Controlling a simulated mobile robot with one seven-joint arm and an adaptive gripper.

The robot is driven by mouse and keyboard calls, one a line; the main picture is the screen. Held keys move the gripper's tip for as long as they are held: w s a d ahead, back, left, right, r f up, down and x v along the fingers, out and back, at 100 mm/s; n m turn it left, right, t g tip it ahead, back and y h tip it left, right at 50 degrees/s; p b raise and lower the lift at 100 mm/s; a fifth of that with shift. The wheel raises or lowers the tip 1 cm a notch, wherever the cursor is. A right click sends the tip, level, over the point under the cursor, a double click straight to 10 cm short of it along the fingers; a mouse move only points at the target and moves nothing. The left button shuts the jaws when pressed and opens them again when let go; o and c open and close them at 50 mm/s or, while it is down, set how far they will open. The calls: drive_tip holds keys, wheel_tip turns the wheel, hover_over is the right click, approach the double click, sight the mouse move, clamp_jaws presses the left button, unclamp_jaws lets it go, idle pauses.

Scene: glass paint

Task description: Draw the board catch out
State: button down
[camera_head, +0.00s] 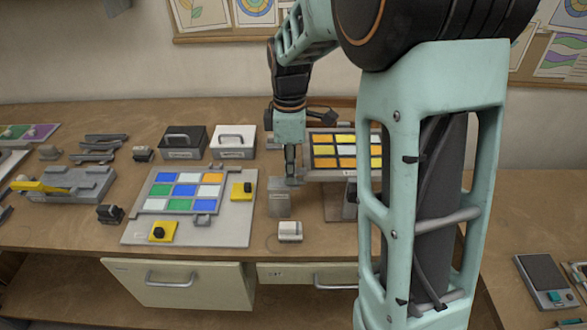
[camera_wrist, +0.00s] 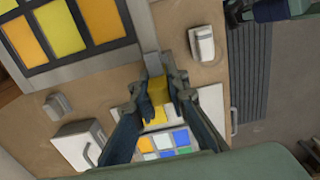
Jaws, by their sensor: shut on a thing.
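My gripper (camera_head: 291,178) points down beside the tilted board (camera_head: 312,172) with yellow and orange panes. In the head view the held piece is mostly hidden by the fingers, just above a grey block (camera_head: 280,204). I cannot tell how far the catch sits in the board. The board also shows in the wrist view (camera_wrist: 62,70).
A flat board with blue, green and white panes (camera_head: 150,232) and yellow clamps (camera_head: 241,191) lies left of my gripper. A small white box (camera_head: 290,232) stands near the front edge. Black (camera_head: 182,140) and white (camera_head: 233,139) handled boxes stand behind.

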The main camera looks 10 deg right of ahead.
drive_tip(key=a, duration=0.3)
drive_tip(key=shift+w+a, duration=0.15)
drive_tip(key=shift+w, duration=0.25)
drive_tip(key=c, duration=1.9)
unclamp_jaws()
drive_tip(key=shift+a, duration=0.1)
drive_tip(key=shift+r, duration=0.1)
wheel_tip(320, 180, up, 12)
drive_tip(key=shift+f, duration=0.1)
